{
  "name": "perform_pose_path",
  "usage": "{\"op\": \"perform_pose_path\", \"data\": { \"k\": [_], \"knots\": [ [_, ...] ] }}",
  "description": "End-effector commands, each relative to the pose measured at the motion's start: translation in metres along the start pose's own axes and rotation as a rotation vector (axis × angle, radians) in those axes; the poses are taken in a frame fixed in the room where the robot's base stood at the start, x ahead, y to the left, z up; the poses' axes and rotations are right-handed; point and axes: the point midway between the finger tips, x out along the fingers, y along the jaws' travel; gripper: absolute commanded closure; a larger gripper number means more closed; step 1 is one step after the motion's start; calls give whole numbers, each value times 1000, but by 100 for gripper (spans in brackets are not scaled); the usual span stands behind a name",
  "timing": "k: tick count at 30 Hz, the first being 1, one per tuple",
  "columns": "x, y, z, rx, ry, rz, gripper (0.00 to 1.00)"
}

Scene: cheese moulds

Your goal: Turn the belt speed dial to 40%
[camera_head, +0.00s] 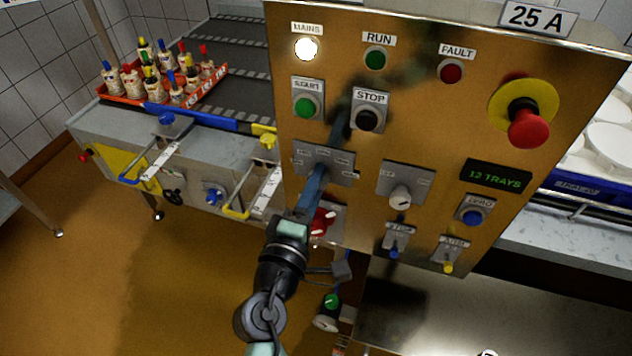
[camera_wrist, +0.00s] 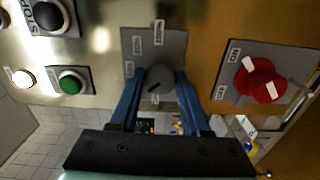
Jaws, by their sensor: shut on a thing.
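The belt speed dial (camera_wrist: 159,77) is a grey round knob on a grey plate with small printed marks, which I cannot read clearly. A dark pointer line shows on its face. My gripper (camera_wrist: 158,82) is shut on the dial, one blue finger on each side of it in the wrist view. In the head view my gripper (camera_head: 316,180) reaches up to the dial's plate (camera_head: 341,170) on the brass-coloured control panel (camera_head: 440,110) and hides the knob.
A red switch (camera_wrist: 261,81) sits close beside the dial. The black STOP button (camera_head: 367,119) and green START button (camera_head: 306,106) are above, and a selector knob (camera_head: 400,196) is to the right. A red emergency stop (camera_head: 528,128) stands out at upper right.

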Motion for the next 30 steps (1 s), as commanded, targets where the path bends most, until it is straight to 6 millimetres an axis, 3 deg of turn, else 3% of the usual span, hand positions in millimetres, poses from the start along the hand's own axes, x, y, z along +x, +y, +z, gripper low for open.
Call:
{"op": "perform_pose_path", "data": {
  "k": [17, 18, 21, 23, 30],
  "knots": [
    [0, 0, -1, -34, 2, 0, 100],
    [0, 0, -1, -34, 2, 0, 50],
    [0, 0, -1, -33, 2, -1, 32],
    [0, 0, -1, -33, 2, -1, 24],
    [0, 0, 0, -33, 1, 0, 24]
  ]
}}
